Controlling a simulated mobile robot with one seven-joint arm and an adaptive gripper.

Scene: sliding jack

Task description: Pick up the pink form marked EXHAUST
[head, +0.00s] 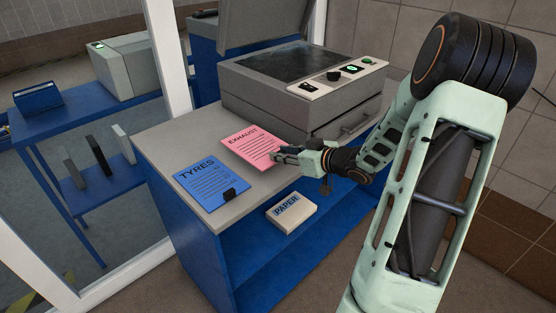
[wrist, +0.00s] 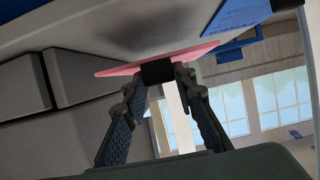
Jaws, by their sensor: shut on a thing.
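The pink form marked EXHAUST (head: 254,146) lies on the grey top of the blue cabinet (head: 166,147), between the blue form and the copier. My gripper (head: 285,155) is at the form's right edge in the head view. In the wrist view the pink form (wrist: 180,58) shows edge-on, with a small black piece (wrist: 157,71) at its edge. My gripper's fingers (wrist: 158,76) are closed in on that black piece. I cannot tell whether the form is lifted from the top.
A blue form marked TYRES (head: 211,187) with a black clip lies at the front left. A grey copier (head: 300,95) stands behind. A PAPER pack (head: 291,211) sits on the shelf below. A white post (head: 168,55) rises at the left.

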